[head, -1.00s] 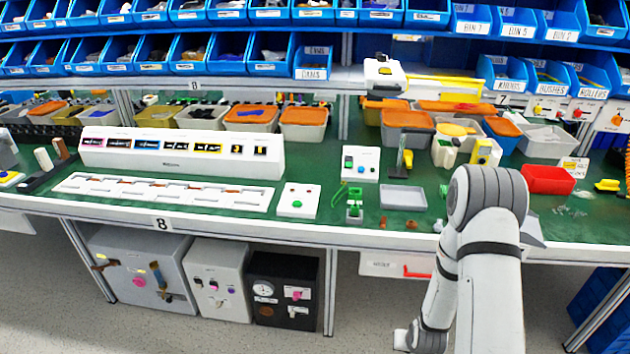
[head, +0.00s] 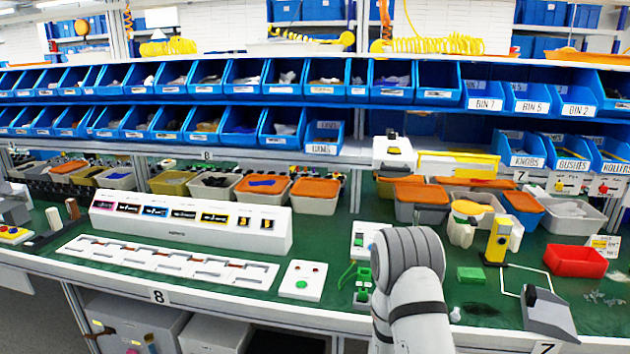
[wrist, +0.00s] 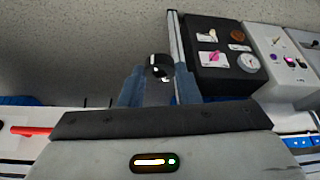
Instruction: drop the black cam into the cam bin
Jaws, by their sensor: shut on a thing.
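In the wrist view the black cam (wrist: 160,64), small and dark with a pale spot, sits between the blue-grey fingertips of my gripper (wrist: 158,78). My gripper is shut on it, with floor and cabinet fronts behind. In the head view my arm is at the lower centre, in front of the bench, and my gripper is hidden or out of frame. The cam bin appears to be the blue bin (head: 324,138) at the right end of the lower left bin row; its label is hard to read now.
Blue bins (head: 437,82) line the shelf above. The bench carries tubs, a red tray (head: 576,261), a yellow device (head: 497,241) and a long white rack (head: 190,220). In the wrist view a black box (wrist: 222,55) stands beside a grey cabinet (wrist: 282,57).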

